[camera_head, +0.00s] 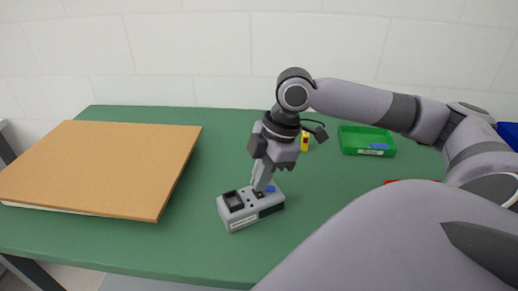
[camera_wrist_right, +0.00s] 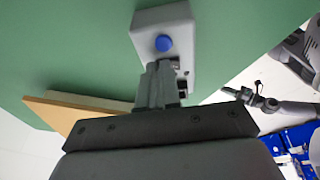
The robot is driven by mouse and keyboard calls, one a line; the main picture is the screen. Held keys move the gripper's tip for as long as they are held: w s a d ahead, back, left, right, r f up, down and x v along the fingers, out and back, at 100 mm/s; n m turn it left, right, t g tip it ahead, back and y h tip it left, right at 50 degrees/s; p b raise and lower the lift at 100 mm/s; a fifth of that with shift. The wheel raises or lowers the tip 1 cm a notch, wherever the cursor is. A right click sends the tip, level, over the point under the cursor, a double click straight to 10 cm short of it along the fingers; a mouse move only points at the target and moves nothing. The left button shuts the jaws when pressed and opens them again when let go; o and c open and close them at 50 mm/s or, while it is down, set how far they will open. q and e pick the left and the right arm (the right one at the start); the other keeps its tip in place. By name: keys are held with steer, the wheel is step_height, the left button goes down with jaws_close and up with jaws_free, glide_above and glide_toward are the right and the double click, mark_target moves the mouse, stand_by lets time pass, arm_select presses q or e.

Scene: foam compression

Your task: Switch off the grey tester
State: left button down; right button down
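The grey tester (camera_head: 236,218) lies on the green table in front of the board's right edge. It has a dark window, a blue button (camera_head: 270,188) and dark parts on its top and front. My right gripper (camera_head: 262,184) points down over the tester's top, close to the blue button. In the wrist view its fingers (camera_wrist_right: 158,84) are together with nothing visible between them, beside the blue button (camera_wrist_right: 163,43) and over a dark switch-like part. Whether they touch the tester is unclear. A small, dark gripper-like end on a grey arm (camera_wrist_right: 290,106), probably my left, shows at the right there.
A brown board (camera_head: 95,165) covers the left of the green table (camera_head: 190,240). A green tray (camera_head: 348,140) with a blue piece stands at the back right. A small yellow item (camera_head: 305,142) stands behind my gripper. A red thing is partly hidden by my right arm.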

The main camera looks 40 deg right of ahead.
steer(key=shift+s+f, duration=0.25)
steer(key=shift+f, duration=0.4)
steer(key=shift+s, duration=0.1)
steer(key=shift+s+p, duration=0.3)
steer(key=shift+p, duration=0.15)
steer(key=shift+s+a, duration=0.25)
steer(key=shift+s, duration=0.05)
steer(key=shift+r, duration=0.15)
steer(key=shift+r+p, duration=0.25)
steer(key=shift+p, duration=0.25)
steer(key=r+p, duration=0.2)
steer(key=r, duration=0.1)
steer(key=shift+w+d, duration=0.1)
steer(key=shift+w, duration=0.2)
steer(key=w+v, duration=0.1)
steer(key=v, duration=1)
steer(key=shift+w+r, duration=0.25)
steer(key=shift+w, duration=0.25)
